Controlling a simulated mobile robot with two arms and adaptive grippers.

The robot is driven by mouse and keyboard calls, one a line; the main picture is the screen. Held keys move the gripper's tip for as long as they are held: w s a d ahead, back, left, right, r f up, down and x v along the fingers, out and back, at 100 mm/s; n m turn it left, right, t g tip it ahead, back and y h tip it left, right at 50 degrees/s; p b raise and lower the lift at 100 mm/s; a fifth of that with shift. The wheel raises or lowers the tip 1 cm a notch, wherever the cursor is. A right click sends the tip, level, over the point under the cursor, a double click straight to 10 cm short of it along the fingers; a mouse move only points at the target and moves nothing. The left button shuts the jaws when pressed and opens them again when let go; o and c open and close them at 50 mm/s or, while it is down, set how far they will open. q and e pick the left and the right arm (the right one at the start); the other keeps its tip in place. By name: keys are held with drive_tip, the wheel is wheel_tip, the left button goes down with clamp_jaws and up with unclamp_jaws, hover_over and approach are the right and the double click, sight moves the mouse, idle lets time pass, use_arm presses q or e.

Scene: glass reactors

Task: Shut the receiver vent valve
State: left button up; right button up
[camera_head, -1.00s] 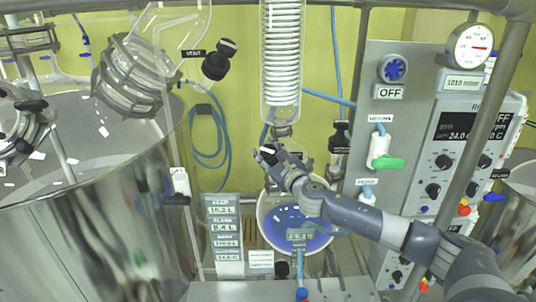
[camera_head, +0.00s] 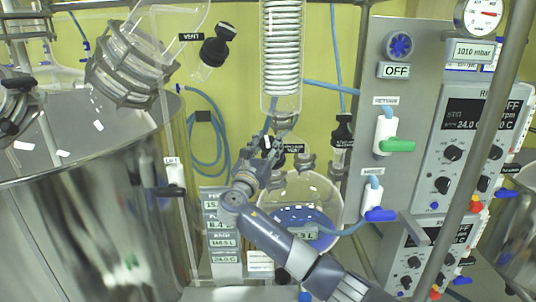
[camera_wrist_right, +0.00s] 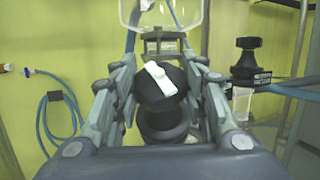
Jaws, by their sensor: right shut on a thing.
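My right gripper (camera_head: 265,153) is at the neck area above the receiver flask (camera_head: 322,195), a round glass vessel with blue liquid. In the right wrist view, its fingers (camera_wrist_right: 160,95) are on both sides of a black valve knob (camera_wrist_right: 162,112) with a white bar on top, and are shut on it. The white bar lies slightly tilted. In the head view the gripper mostly hides this knob. My left gripper is not in view.
The glass condenser coil (camera_head: 282,50) hangs directly above the gripper. Another black valve (camera_head: 218,45) labelled VENT is at upper left, above the steel vessel (camera_head: 90,220). A panel with green (camera_head: 397,146) and blue (camera_head: 380,214) handles stands to the right. A blue hose runs beside the flask.

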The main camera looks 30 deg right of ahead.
sight(262, 148)
drive_tip(key=m+g+h+b, duration=0.1)
drive_tip(key=m+g, duration=0.1)
drive_tip(key=m+g+h+b, duration=0.1)
drive_tip(key=m+g+b, duration=0.1)
drive_tip(key=m+g, duration=0.1)
drive_tip(key=shift+f+g+h, duration=0.15)
drive_tip(key=shift+g+h, duration=0.15)
drive_tip(key=shift+h, duration=0.1)
drive_tip(key=shift+m+g+b, duration=0.75)
drive_tip(key=shift+m+g, duration=0.15)
drive_tip(key=shift+m, duration=0.1)
drive_tip(key=o, duration=1.1)
drive_tip(key=shift+a, duration=0.25)
drive_tip(key=v, duration=0.7)
